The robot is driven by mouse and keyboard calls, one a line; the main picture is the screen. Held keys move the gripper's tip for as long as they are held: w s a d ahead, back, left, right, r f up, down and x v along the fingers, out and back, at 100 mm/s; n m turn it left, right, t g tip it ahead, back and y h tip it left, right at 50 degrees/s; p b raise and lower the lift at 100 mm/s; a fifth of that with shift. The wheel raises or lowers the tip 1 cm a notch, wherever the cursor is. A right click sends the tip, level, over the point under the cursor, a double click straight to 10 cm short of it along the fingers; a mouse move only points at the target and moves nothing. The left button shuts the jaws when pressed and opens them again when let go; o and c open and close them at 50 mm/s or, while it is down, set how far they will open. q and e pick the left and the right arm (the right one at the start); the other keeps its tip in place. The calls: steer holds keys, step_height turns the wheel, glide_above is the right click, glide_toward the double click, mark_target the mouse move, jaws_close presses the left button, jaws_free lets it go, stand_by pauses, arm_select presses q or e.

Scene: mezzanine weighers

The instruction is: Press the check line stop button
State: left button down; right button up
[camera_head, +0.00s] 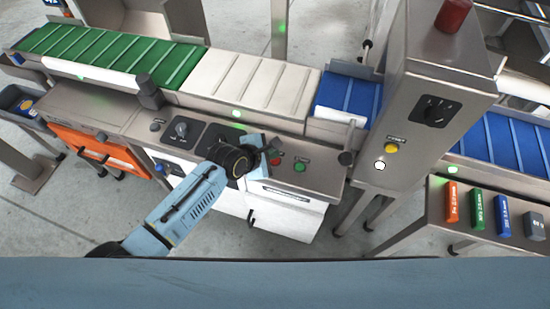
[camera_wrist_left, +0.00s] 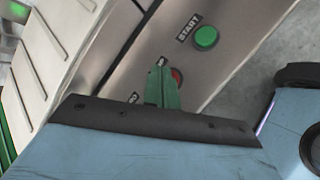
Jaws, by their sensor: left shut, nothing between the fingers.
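The red stop button (camera_head: 276,160) is on the grey front panel of the conveyor line, just left of the green start button (camera_head: 299,167). In the left wrist view the red button (camera_wrist_left: 177,76) is partly hidden behind my fingers; the green button labelled START (camera_wrist_left: 206,37) is clear. My left gripper (camera_head: 271,151) is shut and empty, with its tip right beside the red button. Its closed green fingers (camera_wrist_left: 162,87) overlap the button's left part in the wrist view. I cannot tell whether they touch it. My right gripper is out of view.
A metal cabinet (camera_head: 440,60) with a yellow button (camera_head: 391,147) and a red lamp (camera_head: 454,15) stands right of the panel. Dark knobs (camera_head: 181,130) sit on the panel to the left. Coloured blocks (camera_head: 476,209) stand on a shelf at right. Belts run behind.

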arm_select(q)
steer(key=shift+f, duration=0.15)
steer(key=shift+f, duration=0.3)
steer(key=shift+f, duration=0.45)
stand_by(0.7)
stand_by(0.3)
steer(key=shift+r+p, duration=0.9)
steer(key=shift+p, duration=0.05)
